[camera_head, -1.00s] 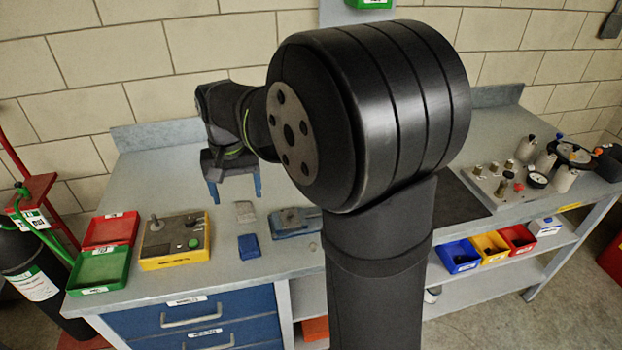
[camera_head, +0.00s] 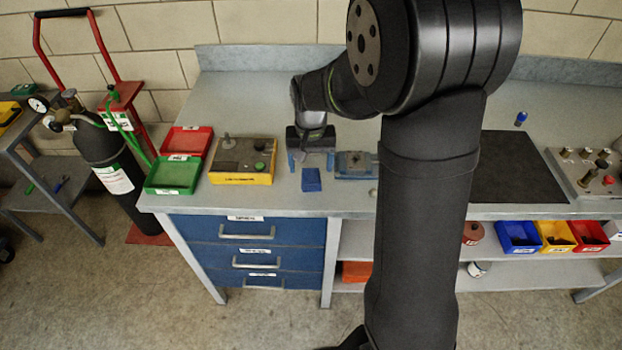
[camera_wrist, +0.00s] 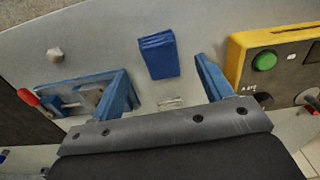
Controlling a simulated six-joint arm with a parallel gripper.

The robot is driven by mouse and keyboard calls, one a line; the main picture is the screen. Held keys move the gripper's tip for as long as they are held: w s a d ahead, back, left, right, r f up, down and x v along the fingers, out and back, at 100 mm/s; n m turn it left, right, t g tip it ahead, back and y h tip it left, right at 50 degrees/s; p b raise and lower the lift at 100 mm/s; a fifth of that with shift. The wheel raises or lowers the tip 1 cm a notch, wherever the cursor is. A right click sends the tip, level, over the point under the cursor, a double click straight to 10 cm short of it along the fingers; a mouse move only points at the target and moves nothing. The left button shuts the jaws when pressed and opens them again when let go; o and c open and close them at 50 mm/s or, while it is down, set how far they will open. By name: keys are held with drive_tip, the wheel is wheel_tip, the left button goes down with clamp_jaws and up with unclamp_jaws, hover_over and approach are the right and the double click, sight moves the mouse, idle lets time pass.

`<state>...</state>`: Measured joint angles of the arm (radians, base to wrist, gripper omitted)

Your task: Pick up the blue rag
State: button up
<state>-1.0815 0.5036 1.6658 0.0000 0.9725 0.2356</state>
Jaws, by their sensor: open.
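The blue rag (camera_head: 311,180) is a small folded pad lying flat on the grey bench. It also shows in the wrist view (camera_wrist: 158,56), at upper middle. My gripper (camera_head: 310,163) is open and points down at the bench just behind the rag. In the wrist view, the blue fingers of my gripper (camera_wrist: 162,72) stand apart, one on each side of the rag's near end, with nothing held between them. I cannot tell the exact height of the fingertips above the bench.
A blue vise (camera_head: 355,165) sits close on the right; its red handle (camera_wrist: 28,97) shows in the wrist view. A yellow control box (camera_head: 242,160) stands close on the left, beyond it green (camera_head: 174,176) and red (camera_head: 187,141) trays. The bench front is clear.

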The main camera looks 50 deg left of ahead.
sight(311, 175)
drive_tip(key=f, duration=0.3)
drive_tip(key=w+a+f, duration=0.1)
drive_tip(key=shift+f, duration=0.7)
drive_tip(key=c, duration=1)
drive_tip(key=shift+r, duration=0.1)
drive_tip(key=shift+c, duration=0.2)
wheel_tip(311, 175, up, 4)
drive_tip(key=shift+r, duration=0.1)
drive_tip(key=w+d+r, duration=0.5)
drive_tip(key=d+r, duration=0.1)
drive_tip(key=d, duration=0.4)
drive_tip(key=shift+w+d+r, duration=0.15)
drive_tip(key=shift+w+r, duration=0.15)
drive_tip(key=shift+r, duration=0.05)
